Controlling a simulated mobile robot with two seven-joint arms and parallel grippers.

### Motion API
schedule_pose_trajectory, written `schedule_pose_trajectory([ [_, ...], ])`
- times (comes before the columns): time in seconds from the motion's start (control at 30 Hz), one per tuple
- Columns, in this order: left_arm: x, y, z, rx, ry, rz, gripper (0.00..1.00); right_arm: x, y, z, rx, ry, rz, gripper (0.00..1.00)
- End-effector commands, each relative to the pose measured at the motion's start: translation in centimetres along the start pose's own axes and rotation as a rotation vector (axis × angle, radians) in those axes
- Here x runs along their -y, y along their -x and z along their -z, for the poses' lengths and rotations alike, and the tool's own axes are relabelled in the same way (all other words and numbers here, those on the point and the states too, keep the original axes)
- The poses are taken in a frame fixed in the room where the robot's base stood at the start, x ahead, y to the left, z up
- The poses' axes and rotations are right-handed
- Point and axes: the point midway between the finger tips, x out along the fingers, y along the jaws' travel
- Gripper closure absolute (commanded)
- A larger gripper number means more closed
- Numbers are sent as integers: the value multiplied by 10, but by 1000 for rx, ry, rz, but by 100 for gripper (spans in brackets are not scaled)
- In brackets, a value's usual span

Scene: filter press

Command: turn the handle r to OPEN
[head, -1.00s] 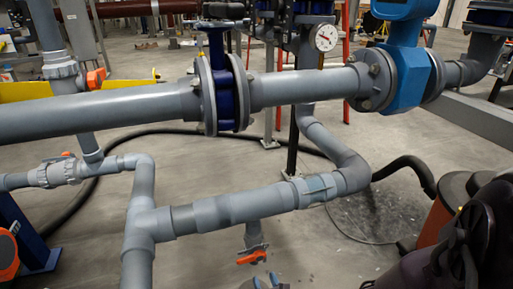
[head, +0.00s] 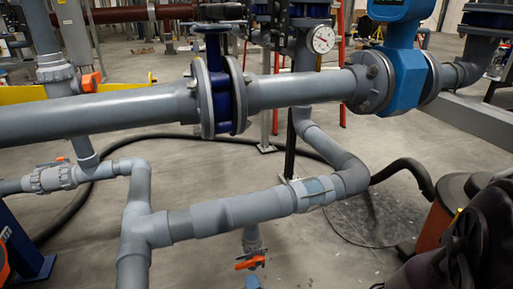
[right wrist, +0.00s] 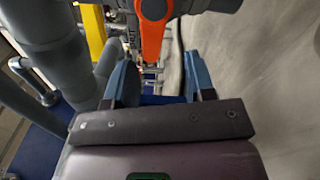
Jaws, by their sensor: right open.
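An orange lever handle (head: 250,263) sits on a short grey pipe stub below the lower grey pipe in the head view. In the right wrist view an orange handle (right wrist: 152,32) on a grey valve body lies just ahead of my right gripper (right wrist: 158,75). The two blue fingers are apart, with nothing between them, and the lever's end points toward the gap. I see no contact. The pictures do not show a label marking handle r. A small blue part shows at the bottom edge below the lever in the head view; I cannot tell what it is. My left gripper is not in view.
A thick grey pipe (head: 95,117) with a blue flanged valve (head: 217,95) crosses above. The lower grey pipe (head: 250,208) runs close over the lever. Another orange handle (head: 91,82) is at upper left. Grey floor lies open behind the pipes.

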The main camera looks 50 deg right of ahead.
Motion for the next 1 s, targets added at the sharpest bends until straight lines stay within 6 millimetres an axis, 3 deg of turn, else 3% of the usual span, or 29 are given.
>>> schedule_pose_trajectory([
  [0.27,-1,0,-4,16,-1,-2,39,-11,-3,1,0,-301,-2,50],
  [0.6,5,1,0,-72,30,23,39,-9,-61,1,-1,-288,1,50],
  [1.0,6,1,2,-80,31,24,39,-10,-75,1,0,-288,1,50],
])
